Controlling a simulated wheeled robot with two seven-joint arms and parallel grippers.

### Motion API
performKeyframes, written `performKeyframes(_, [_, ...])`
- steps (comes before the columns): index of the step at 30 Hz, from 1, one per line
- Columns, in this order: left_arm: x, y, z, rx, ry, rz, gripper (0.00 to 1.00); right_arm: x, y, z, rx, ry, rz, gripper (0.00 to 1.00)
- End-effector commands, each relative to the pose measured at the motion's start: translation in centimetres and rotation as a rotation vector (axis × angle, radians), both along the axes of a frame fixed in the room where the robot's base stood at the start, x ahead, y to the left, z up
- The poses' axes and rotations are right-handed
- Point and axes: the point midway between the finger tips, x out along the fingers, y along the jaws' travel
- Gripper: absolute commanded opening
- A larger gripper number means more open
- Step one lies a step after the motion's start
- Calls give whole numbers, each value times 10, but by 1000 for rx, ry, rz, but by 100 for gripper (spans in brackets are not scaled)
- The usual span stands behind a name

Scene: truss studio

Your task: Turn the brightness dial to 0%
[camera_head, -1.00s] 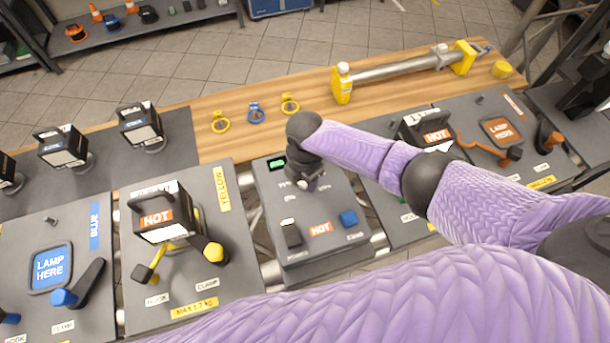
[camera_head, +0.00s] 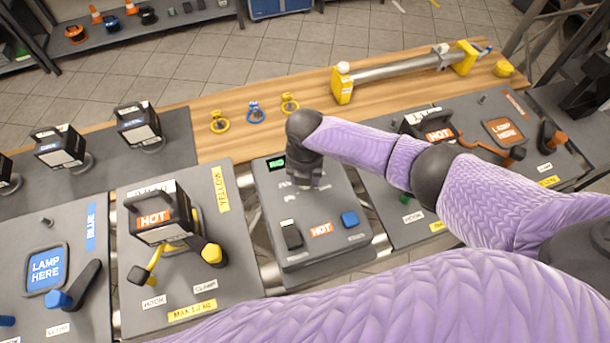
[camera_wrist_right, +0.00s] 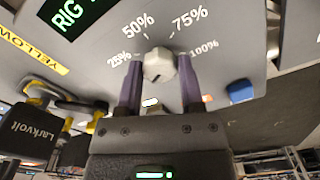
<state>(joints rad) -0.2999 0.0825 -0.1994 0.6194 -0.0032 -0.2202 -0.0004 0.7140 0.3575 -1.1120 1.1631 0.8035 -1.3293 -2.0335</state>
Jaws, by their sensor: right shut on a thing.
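The brightness dial (camera_wrist_right: 158,66) is a small pale grey faceted knob on the dark grey control box (camera_head: 345,205). Printed marks 25%, 50%, 75% and 100% arc around it in the right wrist view. My right gripper (camera_wrist_right: 160,75) has its two purple-grey fingers on either side of the dial and is shut on it. In the head view my right gripper (camera_head: 306,178) points down at the box's upper part and hides the dial. I cannot clearly read the dial's pointer. A green-lit display (camera_head: 277,163) is at the box's top left. My left gripper is not in view.
The yellow lamp station (camera_head: 190,285) stands close on the left. Another station (camera_head: 405,235) stands on the right, partly behind my arm.

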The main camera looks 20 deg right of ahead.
Motion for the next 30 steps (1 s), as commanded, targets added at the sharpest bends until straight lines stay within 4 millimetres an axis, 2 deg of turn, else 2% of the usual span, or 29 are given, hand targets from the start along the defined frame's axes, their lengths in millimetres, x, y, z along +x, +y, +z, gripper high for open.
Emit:
performKeyframes(20, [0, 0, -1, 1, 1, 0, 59, 1, 0, 1, 1, -1, 57, 0])
performKeyframes(21, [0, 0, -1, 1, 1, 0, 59, 1, 0, 1, 1, -1, 57, 52])
performKeyframes(25, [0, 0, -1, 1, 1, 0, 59, 0, 0, 0, 1, -1, 57, 80])
performKeyframes(26, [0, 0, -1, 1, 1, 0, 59, 0, 0, 0, 1, -1, 57, 83])
performKeyframes(30, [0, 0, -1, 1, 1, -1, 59, 0, 0, 0, 0, -1, 56, 83])
